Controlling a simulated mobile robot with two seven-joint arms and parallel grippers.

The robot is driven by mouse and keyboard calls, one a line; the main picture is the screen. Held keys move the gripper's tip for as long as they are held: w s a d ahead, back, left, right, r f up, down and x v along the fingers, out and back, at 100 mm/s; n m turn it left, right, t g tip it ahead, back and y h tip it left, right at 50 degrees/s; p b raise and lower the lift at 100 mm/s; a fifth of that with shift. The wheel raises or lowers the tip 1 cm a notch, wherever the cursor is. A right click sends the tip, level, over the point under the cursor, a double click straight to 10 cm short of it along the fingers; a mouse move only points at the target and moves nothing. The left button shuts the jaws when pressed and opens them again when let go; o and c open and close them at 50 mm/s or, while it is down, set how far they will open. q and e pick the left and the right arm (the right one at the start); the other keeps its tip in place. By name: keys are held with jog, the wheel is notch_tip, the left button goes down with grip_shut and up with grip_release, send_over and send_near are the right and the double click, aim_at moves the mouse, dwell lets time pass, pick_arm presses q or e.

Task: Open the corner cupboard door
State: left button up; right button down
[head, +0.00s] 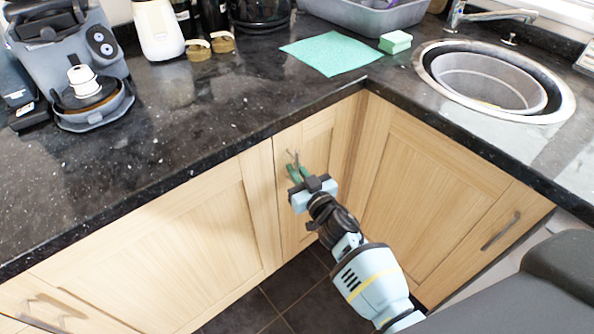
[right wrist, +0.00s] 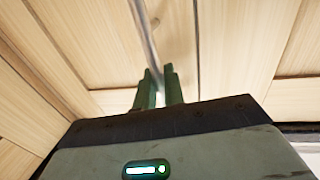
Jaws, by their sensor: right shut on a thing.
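The corner cupboard door (head: 318,140) is a narrow pale wood panel under the black worktop, close to the inner corner. It looks flush with its surroundings, with no clear gap. Its slim metal handle (head: 291,157) stands near the door's left edge. My right gripper (head: 296,172) has its green fingers shut on this handle. In the right wrist view, the handle (right wrist: 148,35) runs down to the two green fingertips (right wrist: 160,72); its lower part is hidden by the fingers and gripper body. My left gripper is not in view.
The worktop edge (head: 215,165) overhangs just above my right gripper. Neighbouring cupboard doors carry a left handle (head: 52,308) and a right handle (head: 502,231). A round sink (head: 490,80), green cloth (head: 330,53) and sponge (head: 395,41) are on top. Dark floor tiles (head: 290,285) lie below.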

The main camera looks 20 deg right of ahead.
jog(key=shift+s, duration=0.1)
jog(key=s+d+n+g+y+p, duration=0.1)
jog(key=s+d+n+y+p, duration=0.1)
jog(key=s+d, duration=0.4)
jog(key=s+d+n+g+y+p, duration=0.1)
jog(key=s+d+y, duration=0.3)
jog(key=d, duration=1.1)
jog(key=s+n+p, duration=0.1)
jog(key=s, duration=0.2)
jog(key=c, duration=1.7)
grip_release()
